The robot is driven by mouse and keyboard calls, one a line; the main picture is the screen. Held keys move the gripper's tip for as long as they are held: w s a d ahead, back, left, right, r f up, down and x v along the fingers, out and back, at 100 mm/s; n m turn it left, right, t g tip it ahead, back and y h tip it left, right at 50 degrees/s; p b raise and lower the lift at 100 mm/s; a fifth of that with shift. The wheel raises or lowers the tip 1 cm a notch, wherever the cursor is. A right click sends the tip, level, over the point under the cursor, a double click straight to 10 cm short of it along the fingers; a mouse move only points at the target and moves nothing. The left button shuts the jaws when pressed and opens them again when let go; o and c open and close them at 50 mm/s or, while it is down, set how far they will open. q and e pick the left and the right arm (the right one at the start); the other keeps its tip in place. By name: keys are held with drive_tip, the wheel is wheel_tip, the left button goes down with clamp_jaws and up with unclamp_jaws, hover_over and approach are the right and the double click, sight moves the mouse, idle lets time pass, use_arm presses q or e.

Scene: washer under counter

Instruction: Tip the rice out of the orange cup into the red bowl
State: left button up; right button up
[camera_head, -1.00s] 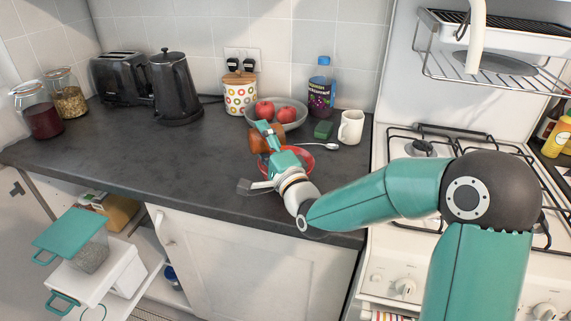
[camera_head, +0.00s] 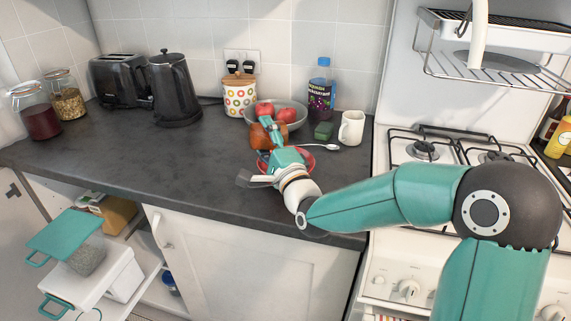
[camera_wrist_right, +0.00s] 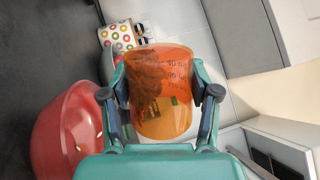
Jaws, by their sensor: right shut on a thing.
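The orange cup (camera_wrist_right: 165,118) is see-through, with dark markings. It sits between the fingers of my right gripper (camera_wrist_right: 162,92), which is shut on it. In the right wrist view a dark brown mass, seen through the cup, lies along its left side. In the head view the cup (camera_head: 259,137) is mostly hidden behind my right gripper (camera_head: 268,130), above the counter by the red bowl (camera_head: 305,163). The cup looks tilted onto its side. The red bowl (camera_wrist_right: 58,125) shows left of the cup in the wrist view, with a few pale grains inside. My left gripper is not in view.
A grey bowl of red apples (camera_head: 287,128) stands close behind the cup. A white mug (camera_head: 351,128), spoon (camera_head: 320,146), green sponge (camera_head: 323,131) and dotted jar (camera_head: 239,95) are near. The kettle (camera_head: 174,90) stands further left. The counter's left middle (camera_head: 150,155) is clear.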

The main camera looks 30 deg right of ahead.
drive_tip(key=shift+d+r+m+b, duration=0.2)
drive_tip(key=shift+m+b, duration=0.5)
drive_tip(key=shift+b, duration=0.2)
drive_tip(key=shift+s+d+f+m+h+b, duration=0.1)
drive_tip(key=shift+d+f+m+h+b, duration=0.2)
drive_tip(key=shift+m+b, duration=0.55)
drive_tip(key=shift+s+d+f+m+h+b, duration=0.1)
drive_tip(key=shift+f+m+h+b, duration=0.25)
drive_tip(key=shift+b, duration=0.9)
drive_tip(key=shift+r, duration=0.15)
